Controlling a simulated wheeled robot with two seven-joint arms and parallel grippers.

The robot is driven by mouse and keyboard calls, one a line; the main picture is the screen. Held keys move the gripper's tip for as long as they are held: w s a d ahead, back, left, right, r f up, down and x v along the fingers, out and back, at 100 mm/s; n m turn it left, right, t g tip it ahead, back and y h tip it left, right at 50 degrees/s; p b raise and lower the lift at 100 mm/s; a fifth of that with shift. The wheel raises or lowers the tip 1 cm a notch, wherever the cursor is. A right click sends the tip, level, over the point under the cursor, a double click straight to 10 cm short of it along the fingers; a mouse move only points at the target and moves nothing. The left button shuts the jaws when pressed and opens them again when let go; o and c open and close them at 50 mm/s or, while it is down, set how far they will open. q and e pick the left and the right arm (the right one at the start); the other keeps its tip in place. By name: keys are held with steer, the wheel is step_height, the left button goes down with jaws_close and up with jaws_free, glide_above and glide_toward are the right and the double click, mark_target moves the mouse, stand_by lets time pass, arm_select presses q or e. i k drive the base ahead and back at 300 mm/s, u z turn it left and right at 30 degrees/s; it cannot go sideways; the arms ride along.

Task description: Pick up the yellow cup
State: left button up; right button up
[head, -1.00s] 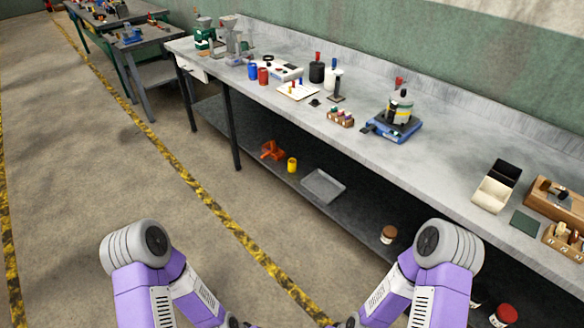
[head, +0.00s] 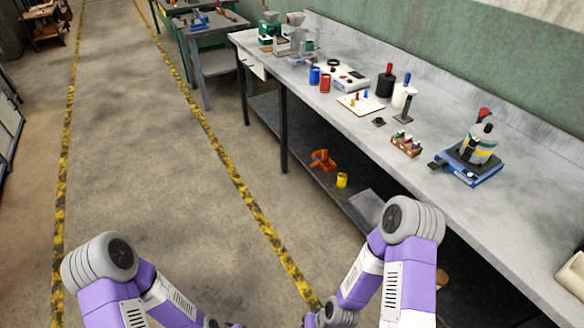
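A small yellow cup (head: 342,180) stands on the lower shelf (head: 299,163) of the long workbench, right of an orange object (head: 322,160). It is well beyond my arms, and neither arm touches it. My two purple and white arms are bent at the bottom of the head view. Their grippers are not clearly visible; only dark joint parts show at the bottom edge.
The grey bench top (head: 345,130) holds red and blue cups, a white board, dark and white bottles and a blue-based device (head: 475,165). A grey tray (head: 366,208) lies on the lower shelf. Open floor (head: 150,150) with yellow-black lines extends left of the bench.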

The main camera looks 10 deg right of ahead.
mark_target(342, 177)
steer(key=u, duration=0.55)
steer(key=i, duration=1.9)
steer(key=z, duration=0.85)
steer(key=i, duration=1.05)
steer(key=z, duration=1.4)
steer(key=i, duration=0.7)
steer(key=z, duration=0.05)
